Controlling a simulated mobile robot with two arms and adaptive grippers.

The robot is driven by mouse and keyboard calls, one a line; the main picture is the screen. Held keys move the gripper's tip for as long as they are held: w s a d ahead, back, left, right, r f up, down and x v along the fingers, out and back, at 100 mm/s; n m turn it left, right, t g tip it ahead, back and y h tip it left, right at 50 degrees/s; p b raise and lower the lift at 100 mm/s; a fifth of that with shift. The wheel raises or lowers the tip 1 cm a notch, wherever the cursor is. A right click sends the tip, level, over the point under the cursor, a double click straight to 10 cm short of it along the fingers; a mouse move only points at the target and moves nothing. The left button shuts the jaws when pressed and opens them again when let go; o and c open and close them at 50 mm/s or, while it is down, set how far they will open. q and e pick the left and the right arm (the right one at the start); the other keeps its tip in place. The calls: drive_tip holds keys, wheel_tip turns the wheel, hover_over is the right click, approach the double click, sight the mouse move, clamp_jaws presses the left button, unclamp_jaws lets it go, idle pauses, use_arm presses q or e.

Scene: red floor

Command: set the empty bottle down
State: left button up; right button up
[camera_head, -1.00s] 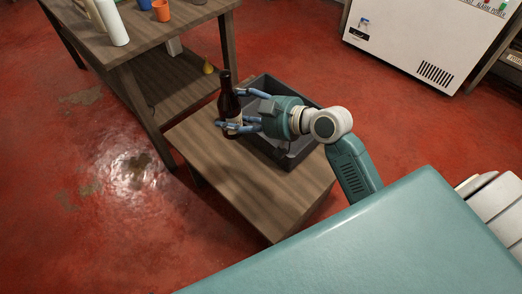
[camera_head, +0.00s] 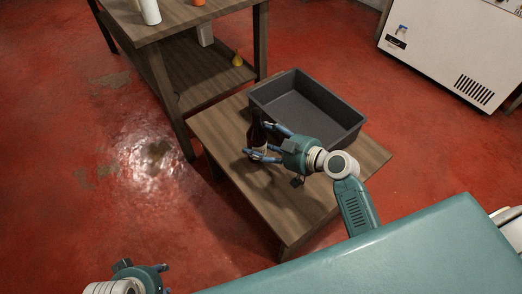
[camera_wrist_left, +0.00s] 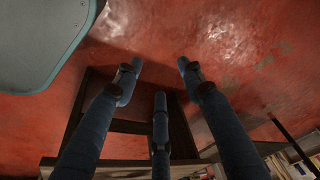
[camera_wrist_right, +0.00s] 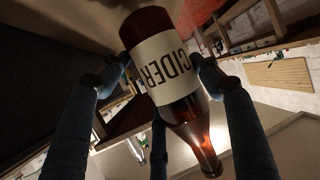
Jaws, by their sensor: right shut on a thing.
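A brown glass bottle (camera_head: 255,132) with a white "CIDER" label is in my right gripper (camera_head: 258,141), over the low wooden table (camera_head: 285,215), left of the grey bin. In the right wrist view the bottle (camera_wrist_right: 183,108) sits between the blue fingers, which are shut around its body. It looks roughly upright in the head view. I cannot tell whether its base touches the table. My left gripper (camera_head: 165,280) is at the bottom left of the head view. In the left wrist view its fingers (camera_wrist_left: 160,78) are spread and empty.
The grey bin (camera_head: 335,118) on the low table looks empty. The table's front part is clear. A taller wooden table (camera_head: 178,30) stands behind left, with a white bottle (camera_head: 150,12) and an orange cup. A white freezer (camera_head: 440,50) stands back right.

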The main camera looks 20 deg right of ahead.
sight(261, 149)
wheel_tip(261, 149, down, 3)
drive_tip(key=shift+f+b, duration=0.2)
drive_tip(key=shift+b, duration=0.35)
drive_tip(key=shift+f, duration=0.1)
use_arm(q)
drive_tip(key=v, duration=0.4)
drive_tip(key=shift+a+r, duration=0.1)
drive_tip(key=shift+r, duration=0.2)
use_arm(e)
drive_tip(key=shift+f, duration=0.2)
use_arm(q)
drive_tip(key=shift+f, duration=0.1)
use_arm(e)
drive_tip(key=o, duration=1.4)
drive_tip(key=shift+c, duration=0.2)
